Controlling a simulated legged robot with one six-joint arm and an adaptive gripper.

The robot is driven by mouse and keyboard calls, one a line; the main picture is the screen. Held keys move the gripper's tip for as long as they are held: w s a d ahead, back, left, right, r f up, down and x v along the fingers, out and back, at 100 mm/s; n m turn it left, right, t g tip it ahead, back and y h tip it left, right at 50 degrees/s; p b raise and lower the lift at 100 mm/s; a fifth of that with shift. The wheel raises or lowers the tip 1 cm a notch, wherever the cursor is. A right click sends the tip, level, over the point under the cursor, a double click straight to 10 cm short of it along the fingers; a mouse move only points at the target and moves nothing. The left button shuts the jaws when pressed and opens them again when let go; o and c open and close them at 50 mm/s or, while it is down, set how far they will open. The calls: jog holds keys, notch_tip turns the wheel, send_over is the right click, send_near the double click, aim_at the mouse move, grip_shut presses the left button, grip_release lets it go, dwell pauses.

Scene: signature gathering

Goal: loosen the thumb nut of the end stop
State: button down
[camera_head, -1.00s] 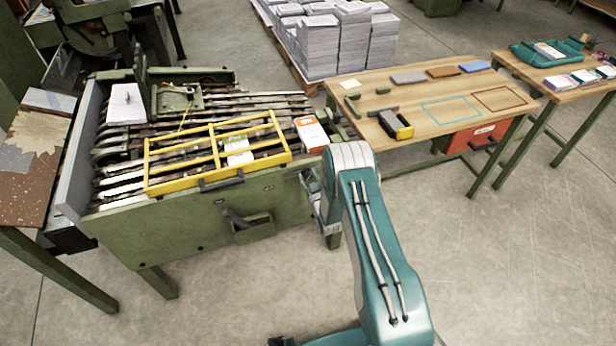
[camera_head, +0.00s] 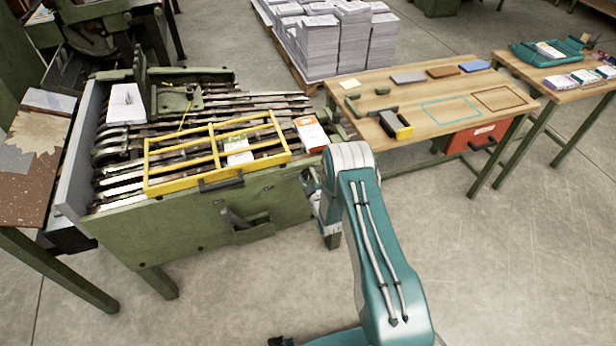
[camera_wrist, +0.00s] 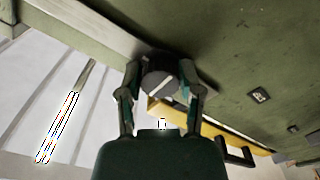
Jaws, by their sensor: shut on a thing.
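The thumb nut (camera_wrist: 157,84) is a dark round knob with a pale line across its face, at the centre of the wrist view. My gripper (camera_wrist: 163,74) has its two fingers on either side of the knob and is shut on it. The knob sits against a green metal surface of the machine. The end stop's other parts cannot be made out. In the head view my gripper and the knob are largely hidden by my arm at the right end of the green machine (camera_head: 180,235).
A yellow frame guard (camera_head: 215,150) with a dark handle lies over the machine's bars; its yellow bar (camera_wrist: 225,130) passes close to my gripper in the wrist view. A wooden table (camera_head: 430,85) stands to the right. The floor in front is open.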

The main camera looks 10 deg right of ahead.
jog(key=shift+a, duration=0.1)
jog(key=shift+c, duration=1.3)
grip_release()
jog(key=shift+a, duration=0.1)
jog(key=shift+s, duration=0.1)
jog(key=s+d, duration=0.1)
jog(key=s, duration=1)
jog(key=shift+s+d, duration=0.3)
jog(key=shift+w, duration=0.1)
